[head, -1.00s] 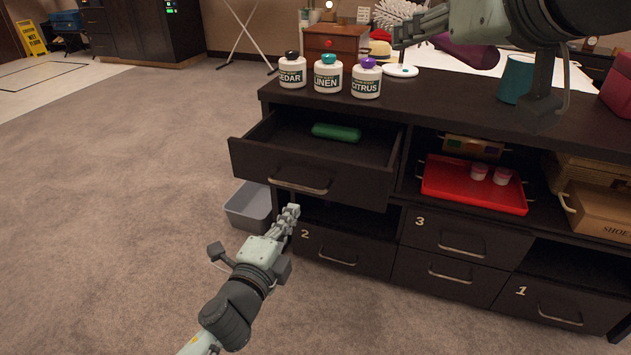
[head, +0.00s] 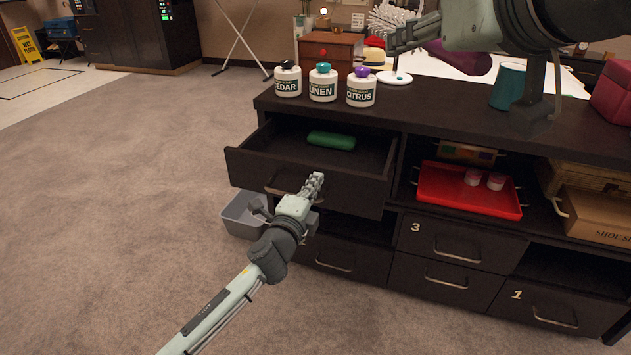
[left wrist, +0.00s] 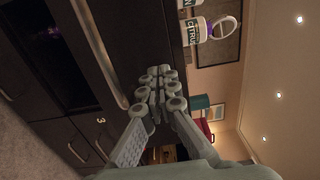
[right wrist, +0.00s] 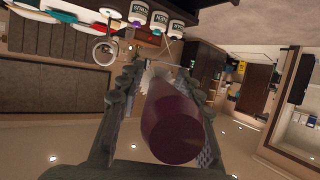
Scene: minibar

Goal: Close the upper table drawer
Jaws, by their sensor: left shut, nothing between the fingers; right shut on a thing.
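The upper table drawer (head: 330,185) is pulled out of the dark cabinet at the left, with a green object (head: 331,140) lying inside. Its bar handle (head: 287,187) is partly hidden by my left gripper. My left gripper (head: 317,181) is shut and empty, in front of the drawer front; I cannot tell whether it touches. In the left wrist view its closed fingers (left wrist: 160,85) are beside the dark drawer front. My right gripper (head: 392,42) is above the cabinet top, shut on a dark purple cylindrical object (right wrist: 172,122).
Three jars, including the Citrus jar (head: 361,88), stand on the cabinet top (head: 430,105). A teal cup (head: 508,86) stands farther right. A red tray (head: 465,196) sits on the open shelf. A grey bin (head: 240,214) is on the floor left of the cabinet.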

